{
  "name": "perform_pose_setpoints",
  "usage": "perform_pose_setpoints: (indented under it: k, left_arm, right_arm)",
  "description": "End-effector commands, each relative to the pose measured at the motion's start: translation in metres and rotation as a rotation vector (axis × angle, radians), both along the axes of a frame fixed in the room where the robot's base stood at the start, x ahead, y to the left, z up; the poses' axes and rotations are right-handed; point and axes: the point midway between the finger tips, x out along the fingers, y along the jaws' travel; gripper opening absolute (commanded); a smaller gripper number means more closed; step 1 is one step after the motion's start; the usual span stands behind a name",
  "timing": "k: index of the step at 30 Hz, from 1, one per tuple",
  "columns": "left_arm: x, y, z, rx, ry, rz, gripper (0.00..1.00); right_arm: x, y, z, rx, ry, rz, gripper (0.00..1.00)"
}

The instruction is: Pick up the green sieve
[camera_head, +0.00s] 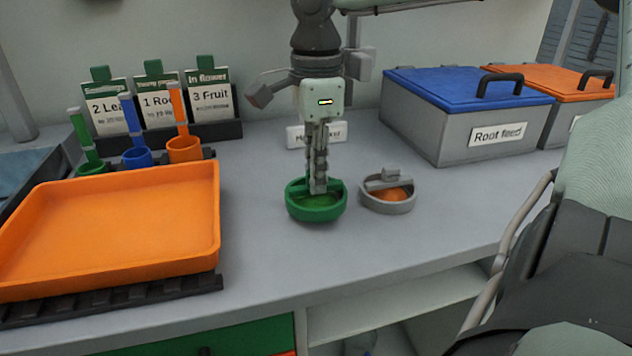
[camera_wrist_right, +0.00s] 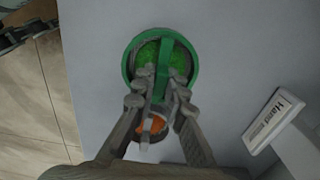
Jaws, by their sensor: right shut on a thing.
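The green sieve (camera_head: 316,208) is a round green ring with a mesh and a bar across it, on the grey counter in the middle of the head view. My right gripper (camera_head: 317,188) points straight down over it, its fingers shut on the bar. In the right wrist view the green sieve (camera_wrist_right: 133,68) lies at the fingertips, and my right gripper (camera_wrist_right: 162,84) closes on its green bar from both sides. I cannot tell whether the sieve is clear of the counter. My left gripper is not in view.
A grey sieve with an orange mesh (camera_head: 388,193) stands close to the right of the green one. An orange tray (camera_head: 110,225) is at the left. Coloured scoops and label cards stand behind it. A blue-lidded box (camera_head: 465,115) is at the back right. The front counter is clear.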

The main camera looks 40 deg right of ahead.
Motion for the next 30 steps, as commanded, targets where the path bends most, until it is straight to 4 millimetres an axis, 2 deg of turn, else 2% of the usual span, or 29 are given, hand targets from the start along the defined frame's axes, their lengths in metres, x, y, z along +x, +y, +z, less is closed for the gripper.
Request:
perform_pose_setpoints:
  k: [4,23,30]
  left_arm:
    - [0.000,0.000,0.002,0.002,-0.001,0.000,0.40]
    - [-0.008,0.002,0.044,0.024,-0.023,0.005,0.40]
    - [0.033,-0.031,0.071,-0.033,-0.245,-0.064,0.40]
  right_arm:
    - [0.001,0.000,0.023,-0.002,-0.006,-0.001,0.00]
    - [-0.135,0.074,0.019,-0.003,-0.005,0.005,0.00]
    - [-0.144,0.080,0.017,-0.001,-0.003,-0.001,0.00]
